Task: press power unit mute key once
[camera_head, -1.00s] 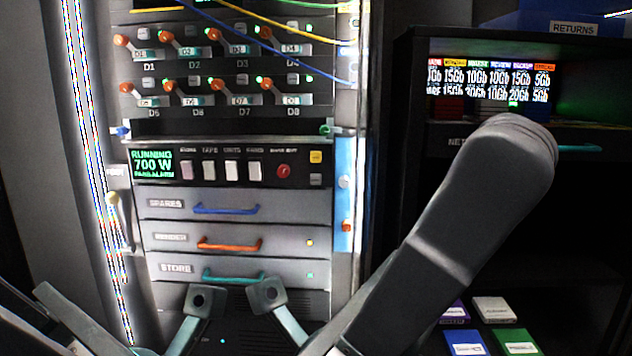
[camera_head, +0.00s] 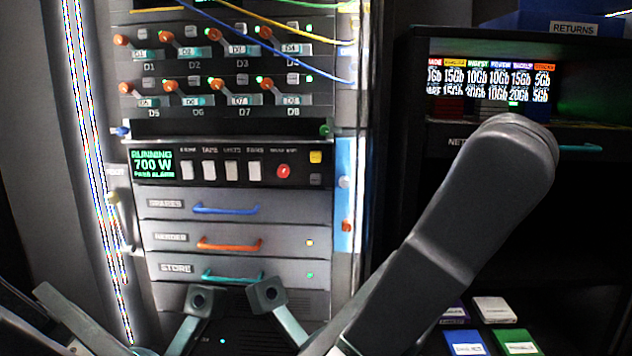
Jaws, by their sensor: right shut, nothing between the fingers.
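The power unit (camera_head: 225,183) is the dark strip across the rack with a green display (camera_head: 153,164) reading "RUNNING 700 W" and an alarm line. It has several white switches (camera_head: 231,170) and a red round button (camera_head: 283,171). At its right end are a yellow key (camera_head: 315,157) and a grey key (camera_head: 315,179) below it. I cannot read which is mute. My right gripper (camera_head: 268,294) is shut and empty, low in front of the rack, well below the keys. My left gripper (camera_head: 200,299) appears beside it; its jaw state is unclear.
Three drawers with blue (camera_head: 226,209), orange (camera_head: 230,244) and teal (camera_head: 232,277) handles lie under the unit. Orange-tipped levers (camera_head: 164,38) and loose cables (camera_head: 290,50) are above. A dark shelf unit (camera_head: 420,135) stands right, partly behind my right arm.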

